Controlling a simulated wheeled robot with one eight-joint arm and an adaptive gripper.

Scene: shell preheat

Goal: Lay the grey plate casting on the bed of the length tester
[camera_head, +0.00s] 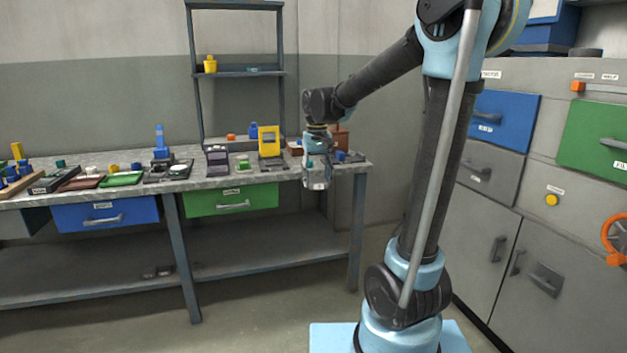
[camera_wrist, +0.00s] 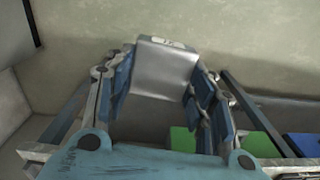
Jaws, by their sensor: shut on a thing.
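My gripper (camera_head: 317,168) hangs in front of the right end of the workbench, beyond its front edge. It also shows in the wrist view (camera_wrist: 162,82), its blue-padded fingers on both sides of a grey plate casting (camera_wrist: 163,66). The casting is a smooth grey block with a small pale label at its far edge, and the gripper is shut on it. In the head view the casting is small and hard to separate from the fingers. Several devices stand on the bench; I cannot tell for sure which is the length tester.
The grey workbench (camera_head: 235,185) carries a yellow device (camera_head: 269,141), a dark device (camera_head: 217,160) and a blue-topped device (camera_head: 161,150). Blue (camera_head: 104,213) and green (camera_head: 232,200) drawers sit below. A shelf rack stands behind. Grey cabinets (camera_head: 495,240) fill the right side.

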